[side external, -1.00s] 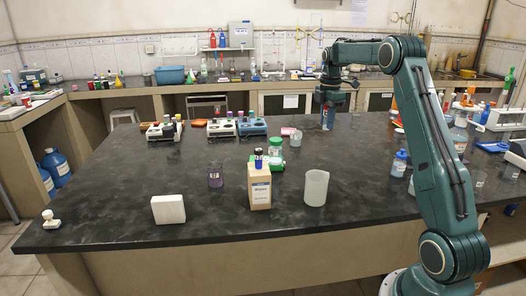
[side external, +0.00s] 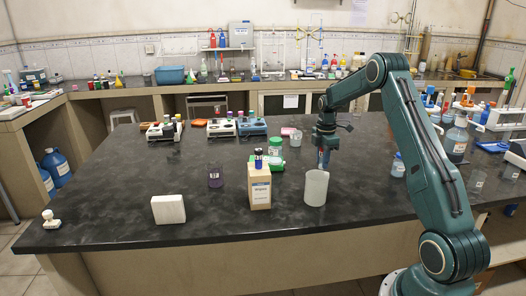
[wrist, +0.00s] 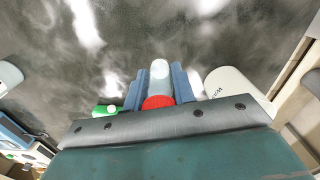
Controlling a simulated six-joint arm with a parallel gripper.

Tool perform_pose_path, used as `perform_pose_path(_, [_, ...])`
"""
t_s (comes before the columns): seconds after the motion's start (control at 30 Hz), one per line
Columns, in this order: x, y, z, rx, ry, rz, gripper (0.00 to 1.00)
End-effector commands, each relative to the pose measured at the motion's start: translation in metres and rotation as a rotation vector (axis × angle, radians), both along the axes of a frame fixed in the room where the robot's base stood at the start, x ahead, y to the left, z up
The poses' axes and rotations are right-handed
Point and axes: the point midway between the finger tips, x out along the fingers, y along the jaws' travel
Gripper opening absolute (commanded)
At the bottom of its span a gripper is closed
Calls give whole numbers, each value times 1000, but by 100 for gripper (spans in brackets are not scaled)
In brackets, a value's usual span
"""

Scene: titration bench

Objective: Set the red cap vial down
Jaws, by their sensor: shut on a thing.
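The red cap vial shows between my fingers in the wrist view, with its red cap (wrist: 158,102) close to the gripper body and its pale end (wrist: 160,72) pointing away. My gripper (wrist: 160,88) is shut on it with a blue finger on each side. In the side view my gripper (side external: 323,162) points down over the dark bench (side external: 250,215), just behind the white beaker (side external: 316,188). The vial is hard to make out there, and the fingertips are partly hidden by the beaker. I cannot tell whether the vial touches the bench.
A white block (side external: 168,209) and a dark vial (side external: 215,178) lie further left. Racks (side external: 251,126) stand at the back. A bottle (side external: 398,166) is right.

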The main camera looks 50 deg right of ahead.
Motion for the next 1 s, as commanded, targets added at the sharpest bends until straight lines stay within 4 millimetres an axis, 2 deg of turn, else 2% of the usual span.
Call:
perform_pose_path(0.27, [0,0,-7,2,2,0,4])
perform_pose_path(0.6, [0,0,-41,1,2,0,4])
perform_pose_path(1.0, [0,0,-45,1,1,0,4])
